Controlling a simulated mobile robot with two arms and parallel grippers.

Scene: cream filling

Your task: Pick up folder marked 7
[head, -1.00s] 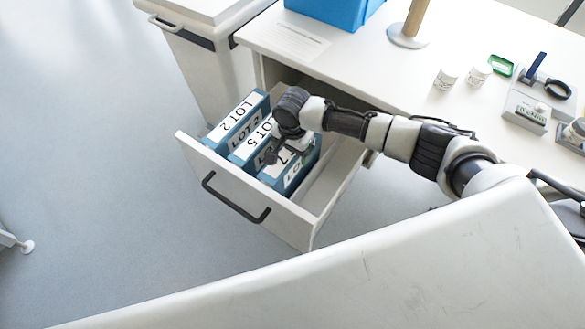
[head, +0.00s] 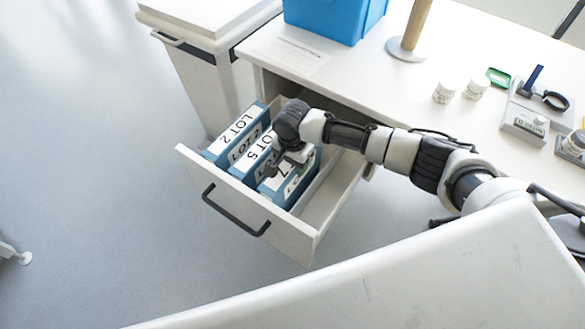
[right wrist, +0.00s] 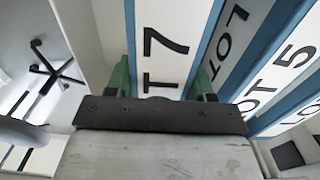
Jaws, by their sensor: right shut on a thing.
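The folder marked 7 (head: 294,186) is blue with a white label and stands in the open drawer (head: 309,231), rightmost of the row. In the right wrist view its label (right wrist: 168,42) shows "T 7". My right gripper (head: 285,166) reaches down over it from the right. In the right wrist view the green fingers of the right gripper (right wrist: 162,80) stand on both sides of this folder, shut on it. The wrist hides part of the folder in the head view. My left gripper is not in view.
Folders marked LOT 5 (head: 254,152) and LOT 2 (head: 237,128) stand close beside it on the left. The drawer has free room to the right. The white desk (head: 400,95) carries a blue box (head: 325,14), a wooden post (head: 415,28) and small jars (head: 444,93).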

